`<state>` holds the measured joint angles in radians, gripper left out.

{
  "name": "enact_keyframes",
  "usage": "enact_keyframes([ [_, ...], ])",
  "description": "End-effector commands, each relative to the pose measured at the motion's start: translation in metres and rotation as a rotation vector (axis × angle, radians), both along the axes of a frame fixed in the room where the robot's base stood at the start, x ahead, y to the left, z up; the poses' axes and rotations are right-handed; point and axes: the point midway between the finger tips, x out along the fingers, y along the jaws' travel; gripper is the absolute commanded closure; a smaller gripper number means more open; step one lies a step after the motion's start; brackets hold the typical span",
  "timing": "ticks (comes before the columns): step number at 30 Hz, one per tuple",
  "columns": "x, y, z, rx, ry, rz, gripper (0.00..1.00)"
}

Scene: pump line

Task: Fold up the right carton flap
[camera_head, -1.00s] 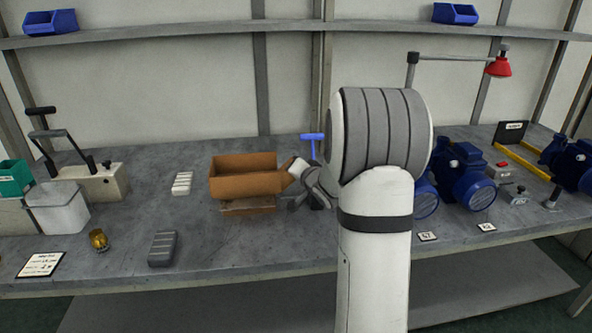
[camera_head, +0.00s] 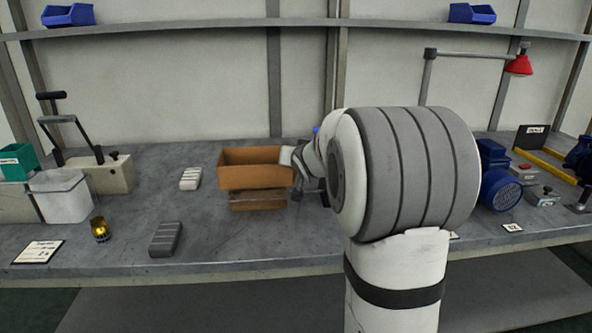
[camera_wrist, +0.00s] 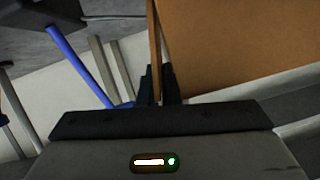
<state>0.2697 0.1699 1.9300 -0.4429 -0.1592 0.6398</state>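The open brown carton (camera_head: 255,176) stands on the bench, left of my arm. Its right flap (camera_wrist: 154,40) shows in the wrist view as a thin brown edge running down between my dark fingertips. My gripper (camera_wrist: 160,86) has its fingers close together on that flap. In the head view the gripper is at the carton's right side, mostly hidden behind my wrist and arm. The flap looks roughly upright there, though its exact angle is hard to tell. A broad brown carton panel (camera_wrist: 240,45) fills the upper right of the wrist view.
A blue-handled object (camera_wrist: 75,60) stands close to my gripper. Blue pumps (camera_head: 500,185) are to the right of my arm. A white block (camera_head: 190,178), a grey block (camera_head: 166,239) and an amber item (camera_head: 100,229) lie left of the carton. The bench in front of the carton is clear.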

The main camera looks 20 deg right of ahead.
Motion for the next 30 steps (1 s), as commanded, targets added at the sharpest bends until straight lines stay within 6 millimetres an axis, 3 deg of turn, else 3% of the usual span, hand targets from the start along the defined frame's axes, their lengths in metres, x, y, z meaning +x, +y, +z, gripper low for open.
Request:
enact_keyframes([
  [30,0.003,0.014,0.001,-0.212,0.059,0.003,1.0],
])
